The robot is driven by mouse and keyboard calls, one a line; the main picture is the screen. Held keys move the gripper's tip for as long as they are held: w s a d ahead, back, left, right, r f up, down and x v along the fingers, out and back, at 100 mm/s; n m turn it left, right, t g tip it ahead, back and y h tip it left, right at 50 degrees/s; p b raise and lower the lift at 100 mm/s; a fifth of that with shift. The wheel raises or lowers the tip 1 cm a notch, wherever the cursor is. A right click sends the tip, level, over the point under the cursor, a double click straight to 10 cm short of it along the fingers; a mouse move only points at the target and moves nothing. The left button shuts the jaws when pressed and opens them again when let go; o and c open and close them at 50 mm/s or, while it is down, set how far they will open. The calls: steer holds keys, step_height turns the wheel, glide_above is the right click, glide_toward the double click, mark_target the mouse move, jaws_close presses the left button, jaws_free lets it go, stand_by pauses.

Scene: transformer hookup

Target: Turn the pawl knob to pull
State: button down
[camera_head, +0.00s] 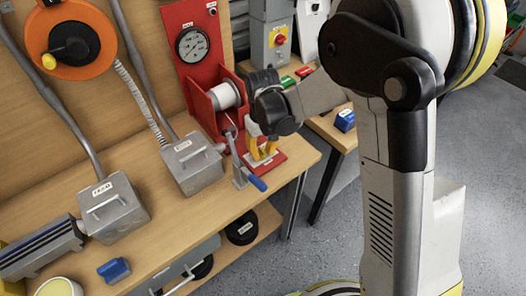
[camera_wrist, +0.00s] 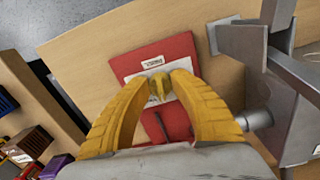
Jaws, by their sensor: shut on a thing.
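The pawl knob (camera_wrist: 158,86) is a small yellow knob on a white label plate, set on a red base plate (camera_wrist: 187,50). My gripper (camera_wrist: 163,77) has its two yellow fingers shut on the knob, one on each side. In the head view my gripper (camera_head: 264,153) points down at the front part of the red base (camera_head: 279,160). The knob itself is hidden behind the fingers there. The label text is too small to read, so I cannot tell the knob's setting.
A red winch frame with a white drum (camera_head: 225,96) stands just behind my gripper. A lever with a blue handle (camera_head: 257,183) is close by in front. Grey metal boxes (camera_head: 192,160) stand on the wooden bench to the left. A gauge (camera_head: 192,44) is on the red panel.

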mark_target(262, 151)
steer(key=m, duration=0.3)
steer(key=shift+m, duration=0.3)
steer(key=shift+a+m, duration=0.1)
steer(key=shift+m, duration=1.7)
steer(key=c, duration=1.1)
jaws_free()
step_height(262, 151, up, 12)
